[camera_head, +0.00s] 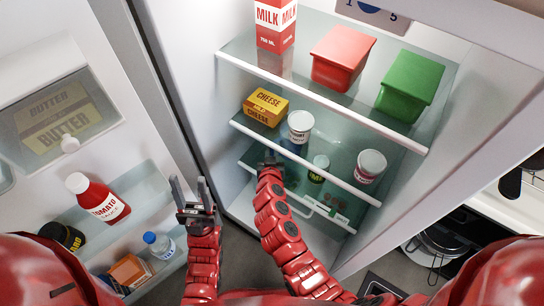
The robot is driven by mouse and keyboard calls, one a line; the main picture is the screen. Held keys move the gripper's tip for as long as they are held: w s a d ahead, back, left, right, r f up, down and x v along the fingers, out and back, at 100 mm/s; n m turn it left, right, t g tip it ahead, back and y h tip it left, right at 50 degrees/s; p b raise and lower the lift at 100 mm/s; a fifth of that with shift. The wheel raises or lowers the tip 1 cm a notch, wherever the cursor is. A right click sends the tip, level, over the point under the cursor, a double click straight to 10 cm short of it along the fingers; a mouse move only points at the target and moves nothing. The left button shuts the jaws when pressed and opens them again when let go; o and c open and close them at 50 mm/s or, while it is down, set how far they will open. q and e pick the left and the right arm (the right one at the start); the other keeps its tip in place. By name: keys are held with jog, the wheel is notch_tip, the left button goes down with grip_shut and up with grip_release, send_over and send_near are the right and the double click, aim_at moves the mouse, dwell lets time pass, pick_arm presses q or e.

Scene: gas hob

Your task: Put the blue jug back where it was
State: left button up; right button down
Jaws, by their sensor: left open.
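I see no clear blue jug in the head view. My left gripper (194,200) is open and empty, its fingers pointing up in front of the gap between the fridge door and the fridge body. My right gripper (269,162) reaches inside the fridge, near the edge of a lower glass shelf. Its fingers are small and dark here, so I cannot tell whether they are open, shut or holding something. What lies directly behind it is hidden. The open fridge (185,55) has several glass shelves.
The upper shelf holds a milk carton (275,22), red box (342,58) and green box (410,85). Below stand a cheese box (265,107), a white tub (300,122) and another tub (370,165). The door holds a ketchup bottle (98,198) and blue-capped bottle (159,245).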

jog(key=shift+f+b, duration=0.55)
jog(key=shift+f, duration=1.1)
jog(key=c, duration=0.9)
grip_release()
jog(key=shift+f, duration=0.1)
jog(key=shift+o, duration=0.2)
jog(key=shift+r, duration=0.2)
jog(key=v, duration=1.2)
jog(key=shift+p, duration=0.4)
jog(key=shift+s+f, duration=0.1)
jog(key=shift+f, duration=0.1)
